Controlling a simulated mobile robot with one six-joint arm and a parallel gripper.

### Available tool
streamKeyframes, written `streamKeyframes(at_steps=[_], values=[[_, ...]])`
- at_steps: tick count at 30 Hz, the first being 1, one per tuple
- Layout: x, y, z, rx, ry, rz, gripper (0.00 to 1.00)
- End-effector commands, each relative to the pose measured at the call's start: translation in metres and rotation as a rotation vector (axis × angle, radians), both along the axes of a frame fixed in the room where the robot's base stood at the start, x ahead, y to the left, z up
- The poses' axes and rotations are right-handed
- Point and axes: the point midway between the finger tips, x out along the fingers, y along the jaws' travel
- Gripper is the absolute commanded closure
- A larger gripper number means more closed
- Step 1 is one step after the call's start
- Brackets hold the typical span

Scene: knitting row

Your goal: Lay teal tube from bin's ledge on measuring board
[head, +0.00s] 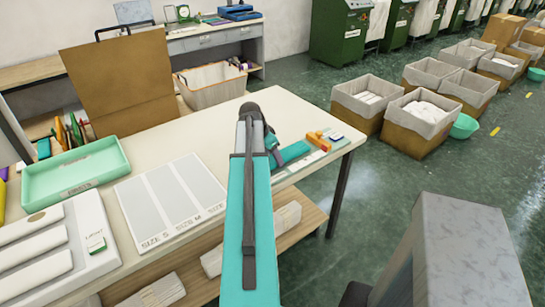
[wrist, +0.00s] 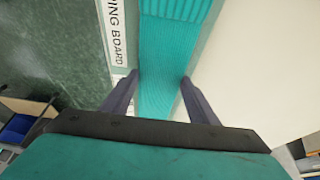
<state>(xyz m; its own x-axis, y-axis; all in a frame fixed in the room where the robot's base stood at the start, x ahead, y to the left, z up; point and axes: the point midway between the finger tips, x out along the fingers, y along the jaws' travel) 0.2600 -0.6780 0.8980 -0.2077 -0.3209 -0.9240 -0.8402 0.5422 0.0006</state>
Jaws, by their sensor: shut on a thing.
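My gripper (head: 268,143) is at the right end of the worktable, partly hidden by my arm in the head view. Its fingers (wrist: 160,78) are shut on a teal ribbed tube (wrist: 165,45) in the wrist view. The tube also shows in the head view (head: 291,152), beside the gripper. A strip with lettering ending "PING BOARD" (wrist: 117,35) runs along the tube's left side in the wrist view. I cannot tell whether the tube touches the surface below. A pale board (head: 170,203) marked SIZE S and SIZE M lies flat left of my arm; its columns look empty.
A teal tray (head: 75,172) stands left of the marked board. A white panel with rolled items (head: 60,250) is at front left. A lined bin (head: 212,85) stands behind the table. Several lined bins (head: 415,115) stand on the floor.

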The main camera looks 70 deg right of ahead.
Motion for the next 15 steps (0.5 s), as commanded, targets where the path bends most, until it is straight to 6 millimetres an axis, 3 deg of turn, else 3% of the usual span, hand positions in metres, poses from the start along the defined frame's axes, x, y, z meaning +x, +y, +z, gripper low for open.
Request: streamKeyframes(at_steps=[14, 15], values=[[0.0002, 0.0000, -0.0052, 0.000, 0.000, 0.001, 0.67], [0.0002, 0.0000, -0.0055, 0.000, 0.000, 0.001, 0.45]])
